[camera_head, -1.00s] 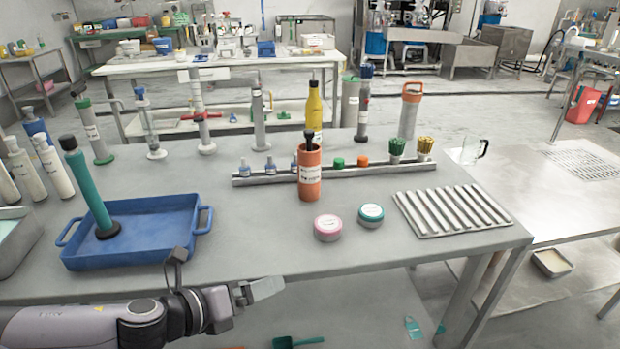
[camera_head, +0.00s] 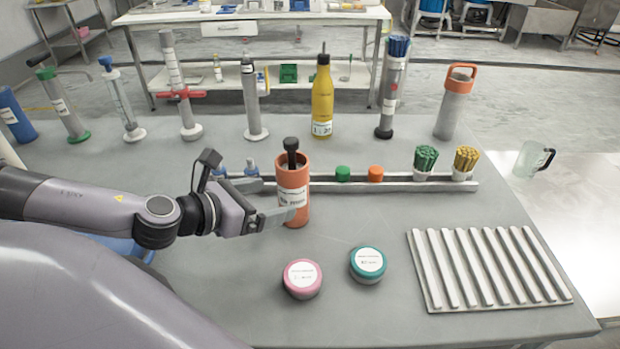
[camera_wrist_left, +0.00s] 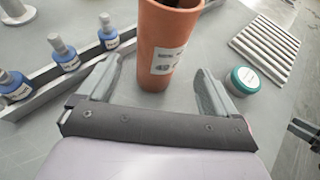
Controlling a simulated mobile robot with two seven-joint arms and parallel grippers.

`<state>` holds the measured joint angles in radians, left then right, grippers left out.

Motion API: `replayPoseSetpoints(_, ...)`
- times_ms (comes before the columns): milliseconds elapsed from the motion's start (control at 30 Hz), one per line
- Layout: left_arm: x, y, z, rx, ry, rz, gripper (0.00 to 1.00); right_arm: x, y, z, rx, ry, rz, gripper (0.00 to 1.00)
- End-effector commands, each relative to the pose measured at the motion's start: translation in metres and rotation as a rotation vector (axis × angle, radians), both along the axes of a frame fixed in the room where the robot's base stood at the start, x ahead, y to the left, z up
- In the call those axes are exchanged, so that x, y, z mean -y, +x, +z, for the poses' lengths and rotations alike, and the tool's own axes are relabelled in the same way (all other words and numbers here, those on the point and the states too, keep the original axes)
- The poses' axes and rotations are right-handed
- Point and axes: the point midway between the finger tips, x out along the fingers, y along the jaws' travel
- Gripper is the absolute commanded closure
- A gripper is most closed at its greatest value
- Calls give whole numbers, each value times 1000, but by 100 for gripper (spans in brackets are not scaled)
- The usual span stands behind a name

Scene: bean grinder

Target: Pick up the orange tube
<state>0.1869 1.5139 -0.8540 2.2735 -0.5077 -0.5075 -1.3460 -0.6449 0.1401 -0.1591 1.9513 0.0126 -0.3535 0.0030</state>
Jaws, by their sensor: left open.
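The orange tube (camera_head: 293,202) stands upright on the grey table, in front of the metal rail. It has a white label and a black-handled thing sticks out of its top. My left gripper (camera_head: 272,202) is open at the tube's left side, with one finger in front of its lower part in the head view. In the left wrist view the tube (camera_wrist_left: 163,50) stands ahead of and between the two spread fingers of my gripper (camera_wrist_left: 165,85); no grip shows.
The metal rail (camera_head: 400,186) with small caps and cups runs behind the tube. A pink-rimmed jar (camera_head: 302,279) and a teal jar (camera_head: 368,264) stand in front of it. A ridged rack (camera_head: 485,268) lies at right. A yellow bottle (camera_head: 322,100) stands behind.

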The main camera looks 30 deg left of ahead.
Motion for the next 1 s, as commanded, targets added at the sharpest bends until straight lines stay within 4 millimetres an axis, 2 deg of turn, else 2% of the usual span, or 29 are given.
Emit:
replayPoseSetpoints(533,7,23,-10,0,-3,1,8,0,-4,6,-11,0,0,57)
replayPoseSetpoints(833,14,52,-25,1,-4,2,8,0,-4,14,-11,0,0,57)
replayPoseSetpoints(1000,18,61,-30,-1,-3,1,8,0,-4,16,-10,-1,0,57)
